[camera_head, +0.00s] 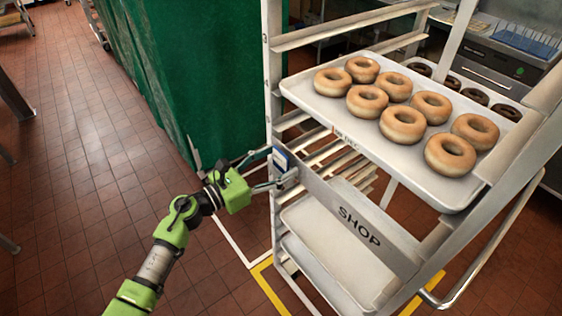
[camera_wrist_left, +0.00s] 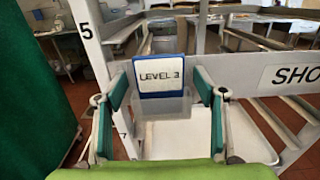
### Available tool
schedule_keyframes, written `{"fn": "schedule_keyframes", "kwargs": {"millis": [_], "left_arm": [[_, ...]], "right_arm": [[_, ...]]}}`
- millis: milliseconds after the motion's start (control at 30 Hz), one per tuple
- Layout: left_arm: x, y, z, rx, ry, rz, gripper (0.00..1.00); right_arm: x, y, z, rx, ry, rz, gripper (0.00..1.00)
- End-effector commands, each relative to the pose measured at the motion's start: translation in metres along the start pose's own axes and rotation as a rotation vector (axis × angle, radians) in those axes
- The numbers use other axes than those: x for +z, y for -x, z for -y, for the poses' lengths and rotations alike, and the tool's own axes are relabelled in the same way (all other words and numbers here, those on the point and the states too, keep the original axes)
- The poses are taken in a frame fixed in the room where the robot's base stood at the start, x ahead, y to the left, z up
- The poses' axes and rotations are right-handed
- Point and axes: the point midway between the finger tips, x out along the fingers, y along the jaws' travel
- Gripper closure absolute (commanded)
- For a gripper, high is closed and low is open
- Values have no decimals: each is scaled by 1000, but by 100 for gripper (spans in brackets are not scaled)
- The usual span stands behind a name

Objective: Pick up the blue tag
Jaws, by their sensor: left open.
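The blue tag (camera_head: 281,160) is at the left post of the rack, by the end of the SHOP rail. In the left wrist view the tag (camera_wrist_left: 161,78) is upright and faces me, with a white label reading LEVEL 3 and a translucent grey holder (camera_wrist_left: 166,107) around its lower part. My left gripper (camera_head: 267,169) is open in front of the post. In the left wrist view its two green finger pads (camera_wrist_left: 161,88) stand to the left and right of the tag, with visible gaps. My right gripper is not in view.
The white rack (camera_head: 271,100) holds a tray (camera_head: 330,108) of several glazed doughnuts above the tag on the right. The SHOP rail (camera_head: 325,207) runs right from the post, with lower trays (camera_head: 330,245) behind it. A green curtain (camera_head: 200,70) hangs close on the left.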

Motion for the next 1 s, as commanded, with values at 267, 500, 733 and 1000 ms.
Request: {"fn": "schedule_keyframes", "kwargs": {"millis": [267, 500, 733, 1000], "left_arm": [[0, 1, 0, 0, 0, 0, 76], [0, 1, 0, 0, 1, 0, 76], [7, 1, -1, -1, -4, 1, 76], [44, 1, 9, -2, -6, 0, 76]], "right_arm": [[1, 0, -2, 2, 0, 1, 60], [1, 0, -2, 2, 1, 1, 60], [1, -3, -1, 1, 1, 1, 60], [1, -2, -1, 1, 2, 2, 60]]}}
